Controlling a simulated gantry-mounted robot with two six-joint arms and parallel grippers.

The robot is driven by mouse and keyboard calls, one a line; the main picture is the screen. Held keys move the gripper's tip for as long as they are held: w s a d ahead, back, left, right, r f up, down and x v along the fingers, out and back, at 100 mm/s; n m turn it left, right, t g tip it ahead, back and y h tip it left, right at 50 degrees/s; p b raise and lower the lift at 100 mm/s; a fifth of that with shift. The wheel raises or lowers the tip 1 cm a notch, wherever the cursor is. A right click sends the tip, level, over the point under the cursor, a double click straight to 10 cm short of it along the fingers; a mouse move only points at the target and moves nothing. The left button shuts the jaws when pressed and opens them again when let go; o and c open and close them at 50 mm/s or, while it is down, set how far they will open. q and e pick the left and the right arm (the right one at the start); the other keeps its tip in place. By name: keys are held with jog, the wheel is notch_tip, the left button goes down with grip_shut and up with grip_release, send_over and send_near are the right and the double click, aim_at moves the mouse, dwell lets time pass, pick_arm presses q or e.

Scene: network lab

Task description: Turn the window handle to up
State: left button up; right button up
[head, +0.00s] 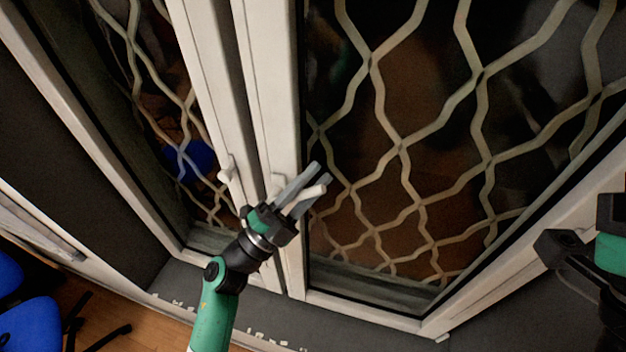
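A white window handle (312,192) is on the frame of the right-hand window sash, with its mount (277,184) on the upright white profile. Its lever points to the right and slightly up in the picture. My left gripper (322,173) is at this handle. Its two grey fingers stand apart, and the lever shows beside and across the lower finger. I cannot tell whether the lever is between the fingers or touching them. Part of the lever is hidden by the gripper. Black and green parts of my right arm show at the right edge, without visible fingertips.
A second white handle (227,168) is on the left sash's frame (212,85), close to my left gripper. A metal lattice (402,148) is behind the glass. Blue chairs (30,322) stand at the lower left on a wooden floor.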

pick_arm(q)
jog(key=shift+o, duration=1.2)
jog(key=shift+a+f, duration=0.1)
jog(key=v, duration=1.1)
jog(key=shift+s+b, duration=0.2)
jog(key=shift+b, duration=0.1)
jog(key=shift+a+f, duration=0.1)
jog(key=shift+f, duration=0.05)
jog(key=shift+c, duration=0.2)
